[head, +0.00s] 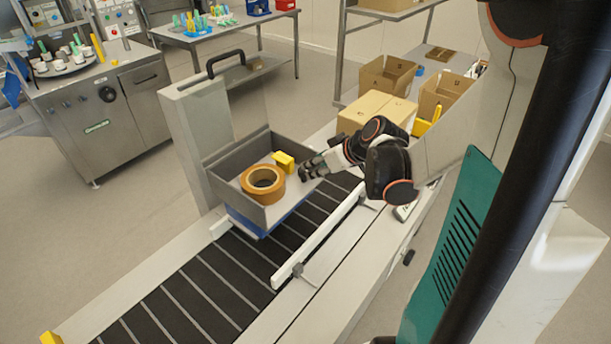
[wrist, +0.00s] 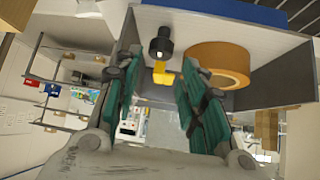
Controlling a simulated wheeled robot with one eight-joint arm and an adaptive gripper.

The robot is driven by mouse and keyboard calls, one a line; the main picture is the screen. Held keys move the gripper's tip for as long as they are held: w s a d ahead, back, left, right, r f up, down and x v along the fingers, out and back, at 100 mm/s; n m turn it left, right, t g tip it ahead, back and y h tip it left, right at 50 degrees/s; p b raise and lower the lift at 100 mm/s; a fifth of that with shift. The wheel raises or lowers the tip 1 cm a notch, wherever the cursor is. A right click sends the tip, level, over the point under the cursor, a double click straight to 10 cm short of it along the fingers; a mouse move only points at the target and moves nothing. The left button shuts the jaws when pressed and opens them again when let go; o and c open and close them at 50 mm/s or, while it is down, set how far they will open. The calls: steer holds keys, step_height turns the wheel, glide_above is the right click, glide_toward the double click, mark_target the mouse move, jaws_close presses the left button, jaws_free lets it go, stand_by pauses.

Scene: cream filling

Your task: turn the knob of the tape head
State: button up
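The tape head is a grey open-topped box (head: 222,161) over the conveyor, with a roll of brown tape (head: 262,183) in it. A yellow knob (head: 284,162) is at its right side, near the tape roll. In the wrist view the knob (wrist: 164,74) shows below a black cylinder (wrist: 161,44), with the tape roll (wrist: 218,64) to its right. My gripper (head: 307,170) is just right of the knob. In the wrist view its green-padded fingers (wrist: 160,82) are spread apart with the knob between them in the picture. I see no contact, and the exact depth is unclear.
A grey post (head: 195,130) with a black handle stands behind the box. The conveyor (head: 215,285) with white side rails runs below. Cardboard boxes (head: 375,110) stand behind my arm. A steel machine (head: 110,110) and a table (head: 215,30) are farther back.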

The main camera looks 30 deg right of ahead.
mark_target(306, 171)
steer(key=b+x, duration=0.3)
steer(key=x, duration=0.3)
steer(key=shift+w+a+f, duration=0.1)
steer(key=shift+w+f, duration=0.15)
steer(key=shift+f, duration=0.05)
steer(key=c, duration=0.8)
